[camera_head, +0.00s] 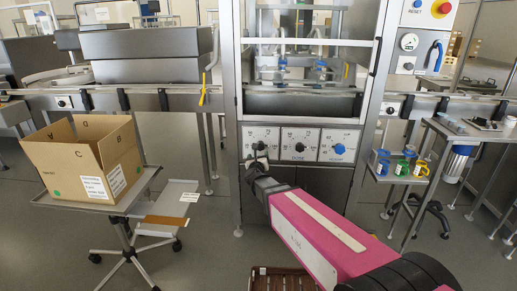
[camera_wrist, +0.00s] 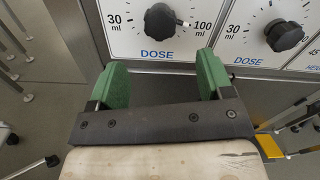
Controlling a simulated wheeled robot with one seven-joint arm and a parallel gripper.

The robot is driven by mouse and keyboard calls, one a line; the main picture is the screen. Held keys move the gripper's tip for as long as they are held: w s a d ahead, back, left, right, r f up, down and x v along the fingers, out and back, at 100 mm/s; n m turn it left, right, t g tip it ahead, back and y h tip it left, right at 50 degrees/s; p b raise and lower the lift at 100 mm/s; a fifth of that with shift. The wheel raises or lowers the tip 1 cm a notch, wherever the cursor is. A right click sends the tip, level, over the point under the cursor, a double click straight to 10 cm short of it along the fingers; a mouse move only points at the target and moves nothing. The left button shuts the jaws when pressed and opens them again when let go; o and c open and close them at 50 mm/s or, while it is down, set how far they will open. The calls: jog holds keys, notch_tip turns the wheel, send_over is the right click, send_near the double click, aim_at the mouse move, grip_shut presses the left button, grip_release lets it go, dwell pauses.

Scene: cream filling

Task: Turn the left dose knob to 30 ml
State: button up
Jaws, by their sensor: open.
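The left dose knob (camera_wrist: 160,20) is black and round, on a white panel marked 30 ml on its left and 100 ml on its right. Its small white mark sits on its right side, towards 100 ml. My gripper (camera_wrist: 161,72) is open and empty, its two green fingers apart just below the knob. In the head view my gripper (camera_head: 257,163) is in front of the left dose panel (camera_head: 252,133) and hides part of it. Contact with the knob does not show in either view.
A second dose knob (camera_wrist: 285,36) is close on the right. A blue height knob (camera_head: 339,149) is on the third panel. A cardboard box (camera_head: 72,167) stands on a cart at left. Blue, green and yellow cups stand on a side shelf at right.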

aim_at(260, 147)
jog(key=w, duration=1)
jog(key=shift+w+d, duration=0.2)
jog(key=shift+w, duration=0.2)
jog(key=c, duration=0.9)
